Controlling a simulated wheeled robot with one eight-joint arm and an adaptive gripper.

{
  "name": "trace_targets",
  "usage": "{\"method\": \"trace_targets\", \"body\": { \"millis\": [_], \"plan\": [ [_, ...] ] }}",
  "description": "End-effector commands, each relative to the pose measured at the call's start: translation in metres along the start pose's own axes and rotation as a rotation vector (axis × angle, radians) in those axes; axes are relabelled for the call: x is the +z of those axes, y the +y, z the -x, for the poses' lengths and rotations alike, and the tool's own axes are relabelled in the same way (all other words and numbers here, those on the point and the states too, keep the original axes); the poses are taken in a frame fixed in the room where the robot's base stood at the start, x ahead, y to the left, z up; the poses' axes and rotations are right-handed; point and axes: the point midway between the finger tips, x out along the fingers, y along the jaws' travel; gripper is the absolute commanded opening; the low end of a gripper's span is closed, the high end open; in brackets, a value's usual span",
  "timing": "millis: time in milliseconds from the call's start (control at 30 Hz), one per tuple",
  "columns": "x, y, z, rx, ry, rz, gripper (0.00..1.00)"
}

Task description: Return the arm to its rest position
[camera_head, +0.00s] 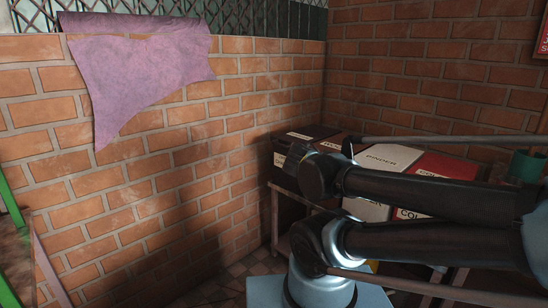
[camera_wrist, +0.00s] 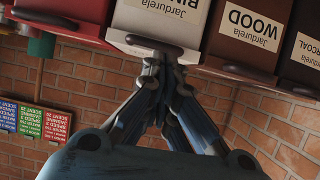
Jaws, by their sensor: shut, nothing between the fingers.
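My gripper (camera_wrist: 164,68) shows in the wrist view with its two blue-grey fingers drawn together at the tips and nothing between them. In the head view my black and blue arm (camera_head: 430,243) is folded across the right half, in front of the boxes. The gripper itself cannot be made out clearly there.
A white binder box (camera_head: 382,155), a red box (camera_head: 449,166) and a dark box (camera_head: 300,133) stand on a table by the brick corner. The wrist view shows a wood box (camera_wrist: 243,48) and coloured signs (camera_wrist: 36,118). A purple cloth (camera_head: 140,75) hangs on the left wall.

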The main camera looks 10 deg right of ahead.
Motion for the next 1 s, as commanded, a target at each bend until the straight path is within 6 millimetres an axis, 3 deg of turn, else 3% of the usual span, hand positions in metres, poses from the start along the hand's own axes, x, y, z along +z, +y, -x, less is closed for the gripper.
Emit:
{"method": "trace_targets", "body": {
  "millis": [33,267,533,700,1000],
  "plan": [
    [0.017,0.009,-0.004,0.009,-0.032,0.025,0.0],
    [0.074,0.017,0.001,-0.007,-0.326,0.269,0.0],
    [0.136,0.004,0.034,-0.226,-0.668,0.545,0.0],
    [0.157,-0.013,0.061,-0.428,-0.797,0.662,0.0],
    [0.165,-0.031,0.084,-0.615,-0.852,0.737,0.0]
  ]
}}
